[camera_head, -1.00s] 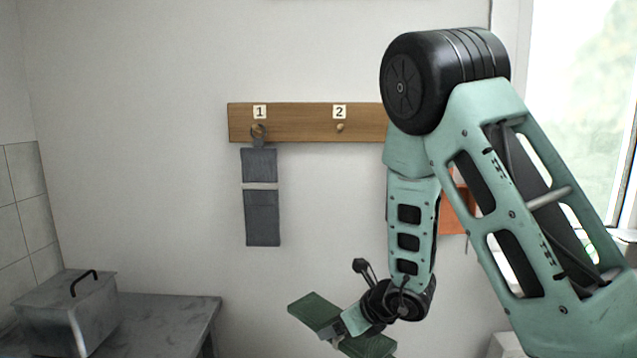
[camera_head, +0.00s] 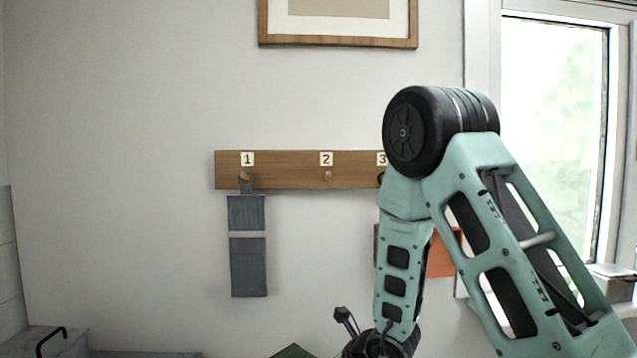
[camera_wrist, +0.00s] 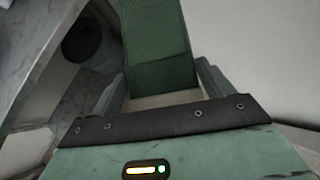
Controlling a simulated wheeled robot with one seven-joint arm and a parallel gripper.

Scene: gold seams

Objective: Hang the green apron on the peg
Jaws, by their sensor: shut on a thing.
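The green apron (camera_wrist: 158,45) is a folded green strip held in my gripper (camera_wrist: 160,85) in the wrist view, between the two fingers. Only a small green corner of the apron (camera_head: 293,351) shows at the bottom edge of the head view. The wooden peg rail (camera_head: 285,170) is on the wall, with labels 1, 2 and 3 showing. Peg 2 (camera_head: 327,176) is bare. Peg 1 (camera_head: 245,176) carries a grey apron (camera_head: 248,250) with a pale band. My arm covers the rail's right part around label 3. The apron's hanging loop cannot be made out.
An orange cloth (camera_head: 443,255) shows behind my arm, below the rail. A framed picture (camera_head: 338,40) hangs above. A lidded metal box (camera_head: 45,345) is at the lower left. A window (camera_head: 555,130) is at the right. The wall below peg 2 is clear.

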